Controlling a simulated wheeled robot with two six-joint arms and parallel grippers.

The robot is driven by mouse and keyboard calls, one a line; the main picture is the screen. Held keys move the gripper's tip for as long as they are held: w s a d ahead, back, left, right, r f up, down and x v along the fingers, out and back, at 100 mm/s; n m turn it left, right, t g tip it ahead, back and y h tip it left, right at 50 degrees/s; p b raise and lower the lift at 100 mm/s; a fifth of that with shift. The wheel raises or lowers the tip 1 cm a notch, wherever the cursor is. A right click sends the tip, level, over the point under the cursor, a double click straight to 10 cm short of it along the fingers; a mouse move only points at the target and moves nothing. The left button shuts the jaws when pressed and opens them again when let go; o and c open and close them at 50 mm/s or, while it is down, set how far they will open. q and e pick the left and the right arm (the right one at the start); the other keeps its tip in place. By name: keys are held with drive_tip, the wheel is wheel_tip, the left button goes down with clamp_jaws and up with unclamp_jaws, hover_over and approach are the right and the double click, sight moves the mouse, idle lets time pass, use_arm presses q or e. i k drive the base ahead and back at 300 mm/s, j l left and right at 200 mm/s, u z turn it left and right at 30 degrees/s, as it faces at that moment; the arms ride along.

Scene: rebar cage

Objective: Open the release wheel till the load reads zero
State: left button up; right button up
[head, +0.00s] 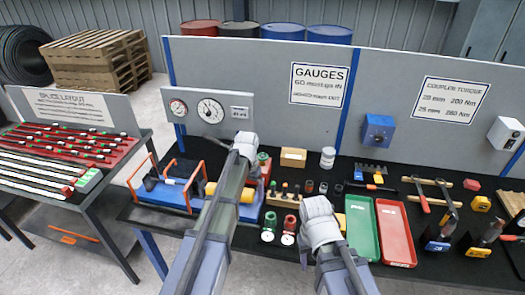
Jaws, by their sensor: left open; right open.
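A grey gauge panel (230,124) on the back wall carries a larger round dial (211,110), a smaller dial (178,107) and a small readout (241,112). Their values are too small to read. Below it is a blue-based rig (160,195) with orange frames and a yellow cylinder (248,191), partly covered by my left arm. I cannot make out a release wheel for certain. My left gripper (245,142) is open, in front of the panel's lower right in the picture. My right gripper (317,207) is open, over the bench left of the green tray. The fingers of both barely show.
The black bench holds a green tray (361,228), a red tray (396,232), red and green round parts (289,224), a can (327,157) and several hand tools at right. A rebar table (75,150) stands at left. The wall rises close behind the bench.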

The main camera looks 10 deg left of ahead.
sight(261, 156)
drive_tip(key=i, duration=1)
